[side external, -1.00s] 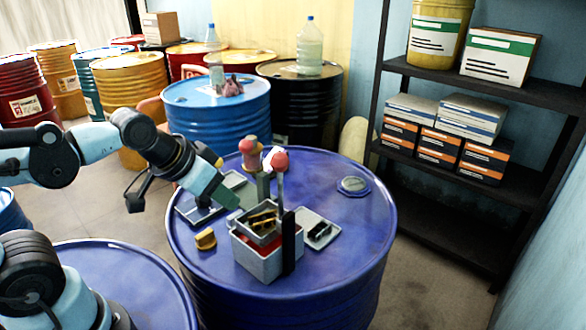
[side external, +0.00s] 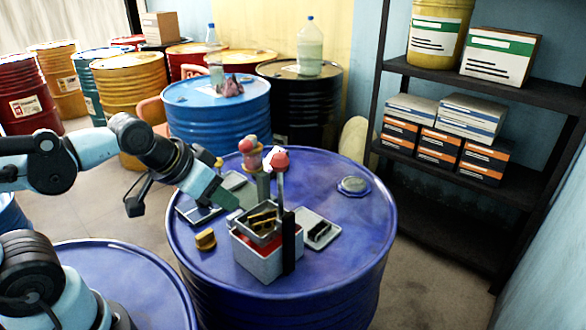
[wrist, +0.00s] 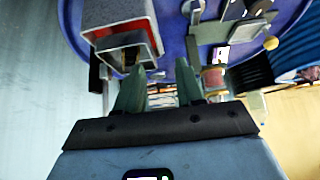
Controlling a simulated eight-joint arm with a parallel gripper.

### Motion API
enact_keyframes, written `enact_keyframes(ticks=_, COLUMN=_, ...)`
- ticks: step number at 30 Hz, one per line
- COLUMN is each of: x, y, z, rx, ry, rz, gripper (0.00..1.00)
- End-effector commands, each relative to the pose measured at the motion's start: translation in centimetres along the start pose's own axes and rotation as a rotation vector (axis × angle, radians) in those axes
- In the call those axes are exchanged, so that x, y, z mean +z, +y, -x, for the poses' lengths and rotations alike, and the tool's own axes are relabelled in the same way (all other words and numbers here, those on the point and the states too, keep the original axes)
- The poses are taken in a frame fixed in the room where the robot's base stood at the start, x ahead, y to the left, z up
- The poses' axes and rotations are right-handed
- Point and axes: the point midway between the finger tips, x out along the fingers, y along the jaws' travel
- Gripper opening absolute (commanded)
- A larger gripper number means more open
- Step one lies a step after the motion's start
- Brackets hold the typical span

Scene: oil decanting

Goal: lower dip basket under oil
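A small grey dip basket (side external: 265,238) with brass-coloured pieces in it sits in the upper part of a larger grey tank (side external: 262,266). Red shows inside the tank around the basket's lower edge. The basket looks raised in the tank; how deep its base sits is hidden. My gripper (side external: 231,199) is just left of and slightly above the basket. In the wrist view its two green fingers (wrist: 160,92) are apart, with nothing clearly held between them. The tank also shows in the wrist view (wrist: 118,14), beyond the left finger. Contact with the basket cannot be told.
A dark upright post (side external: 288,243) stands at the tank's front right. A red-knobbed lever (side external: 280,162) rises behind. A small grey tray (side external: 322,224) lies right, and a yellow piece (side external: 205,239) lies left.

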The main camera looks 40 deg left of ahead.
Motion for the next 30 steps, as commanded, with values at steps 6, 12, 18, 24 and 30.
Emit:
enact_keyframes(ticks=6, x=0.0, y=0.0, z=0.0, rx=0.000, ry=0.000, rz=0.000, gripper=0.38)
enact_keyframes(ticks=12, x=0.0, y=0.0, z=0.0, rx=0.000, ry=0.000, rz=0.000, gripper=0.38)
enact_keyframes(ticks=18, x=-1.0, y=0.3, z=0.6, rx=0.005, ry=-0.013, rz=0.048, gripper=0.12)
enact_keyframes(ticks=24, x=-6.2, y=2.0, z=4.1, rx=0.014, ry=-0.096, rz=0.340, gripper=0.00)
enact_keyframes(ticks=30, x=-11.5, y=4.4, z=9.1, rx=-0.026, ry=-0.208, rz=0.725, gripper=0.00)
